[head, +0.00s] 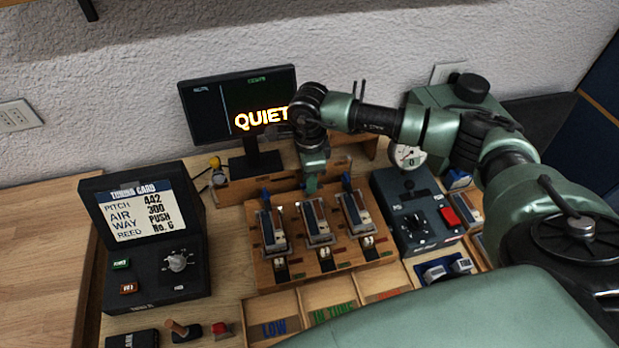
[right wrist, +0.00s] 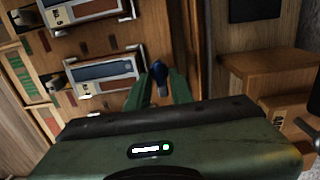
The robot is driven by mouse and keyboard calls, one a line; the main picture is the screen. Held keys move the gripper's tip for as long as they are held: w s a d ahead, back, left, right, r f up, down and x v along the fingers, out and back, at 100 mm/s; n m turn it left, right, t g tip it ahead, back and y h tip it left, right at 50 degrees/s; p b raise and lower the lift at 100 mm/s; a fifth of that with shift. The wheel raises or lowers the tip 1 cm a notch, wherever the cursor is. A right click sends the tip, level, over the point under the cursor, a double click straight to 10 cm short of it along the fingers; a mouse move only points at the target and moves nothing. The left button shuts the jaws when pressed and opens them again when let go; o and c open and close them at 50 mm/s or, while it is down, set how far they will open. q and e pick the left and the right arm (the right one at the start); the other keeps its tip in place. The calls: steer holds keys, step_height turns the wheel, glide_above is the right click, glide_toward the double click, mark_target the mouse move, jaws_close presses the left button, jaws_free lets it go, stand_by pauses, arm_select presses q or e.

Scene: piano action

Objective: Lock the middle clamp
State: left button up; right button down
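The middle clamp (head: 316,222) sits between two similar clamps on a wooden block in the head view. Each has a striped top in a pale metal frame. My right gripper (head: 311,184) is at the back end of the middle clamp, pointing down, and hides its lever in the head view. In the right wrist view a blue-tipped lever (right wrist: 158,72) stands between the two green fingers of my right gripper (right wrist: 161,88). The fingers look apart, one on each side of the lever; contact cannot be made out. My left gripper is not in view.
The left clamp (head: 272,232) and right clamp (head: 355,213) stand close on either side, with blue levers behind them. A monitor (head: 239,105) reading "QUIET" stands behind. A tuning card box (head: 150,245) is left; a black control box (head: 417,215) is right.

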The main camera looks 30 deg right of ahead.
steer(key=shift+f+m+b, duration=0.15)
steer(key=shift+m+b, duration=0.3)
steer(key=shift+m, duration=0.05)
steer(key=m+b, duration=0.2)
steer(key=m, duration=0.1)
steer(key=shift+s+f, duration=0.1)
steer(key=m+b, duration=0.3)
steer(key=m, duration=0.1)
steer(key=shift+s+a, duration=0.1)
steer(key=shift+a, duration=0.05)
steer(key=m+b, duration=0.2)
steer(key=m, duration=0.3)
steer(key=shift+a+m+b, duration=0.15)
steer(key=shift+m+b, duration=0.2)
steer(key=shift+m, duration=0.05)
arm_select(q)
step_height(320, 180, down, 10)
steer(key=b, duration=0.1)
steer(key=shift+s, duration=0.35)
arm_select(e)
steer(key=m, duration=0.4)
steer(key=shift+a+r, duration=0.15)
steer(key=shift+r, duration=0.05)
steer(key=c, duration=1.3)
jaws_free()
steer(key=shift+o, duration=0.2)
